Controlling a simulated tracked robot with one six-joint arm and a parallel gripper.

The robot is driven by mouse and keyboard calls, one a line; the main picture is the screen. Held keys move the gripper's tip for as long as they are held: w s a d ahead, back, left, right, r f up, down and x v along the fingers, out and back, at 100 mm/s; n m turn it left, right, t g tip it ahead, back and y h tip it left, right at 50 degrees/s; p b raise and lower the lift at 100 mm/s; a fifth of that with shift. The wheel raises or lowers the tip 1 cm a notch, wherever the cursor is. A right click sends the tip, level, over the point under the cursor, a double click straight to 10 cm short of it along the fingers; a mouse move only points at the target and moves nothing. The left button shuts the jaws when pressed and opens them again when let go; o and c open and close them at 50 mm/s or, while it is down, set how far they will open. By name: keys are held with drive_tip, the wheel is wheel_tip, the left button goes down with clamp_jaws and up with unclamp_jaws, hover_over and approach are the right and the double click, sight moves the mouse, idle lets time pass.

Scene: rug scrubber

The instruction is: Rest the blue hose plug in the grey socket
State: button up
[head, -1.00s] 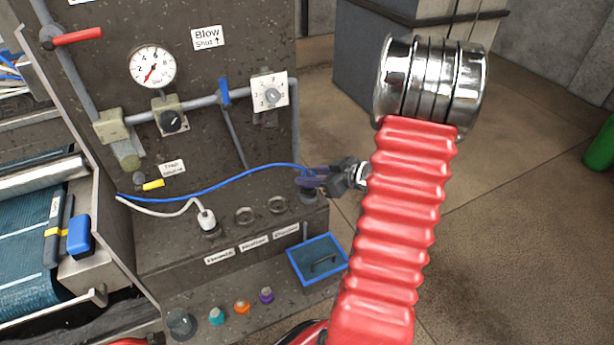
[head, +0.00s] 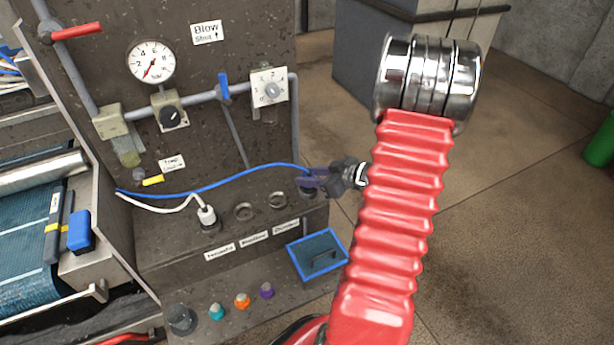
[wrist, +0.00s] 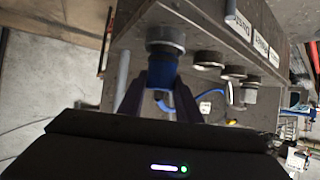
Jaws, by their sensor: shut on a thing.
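The blue hose plug (wrist: 161,74) is between the fingers of my gripper (wrist: 160,100), which is shut on it. In the wrist view the plug's end meets a grey round socket (wrist: 166,42); I cannot tell how deep it sits. In the head view my gripper (head: 313,178) is just above the rightmost socket (head: 309,193) of the panel's ledge, and its fingers hide the plug. The blue hose (head: 225,181) arcs left from there to the panel's edge.
A white plug (head: 207,216) stands at the left of the row. Two empty round sockets (head: 245,212) lie between it and my gripper. A blue tray (head: 318,236), several coloured knobs (head: 242,300) and a gauge (head: 150,62) are on or by the panel.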

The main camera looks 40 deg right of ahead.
idle(0.3)
drive_tip(key=o, duration=1.3)
drive_tip(key=shift+c, duration=0.2)
drive_tip(key=shift+s, duration=0.1)
drive_tip(key=v, duration=1.3)
drive_tip(key=shift+s, duration=0.35)
drive_tip(key=shift+d, duration=0.1)
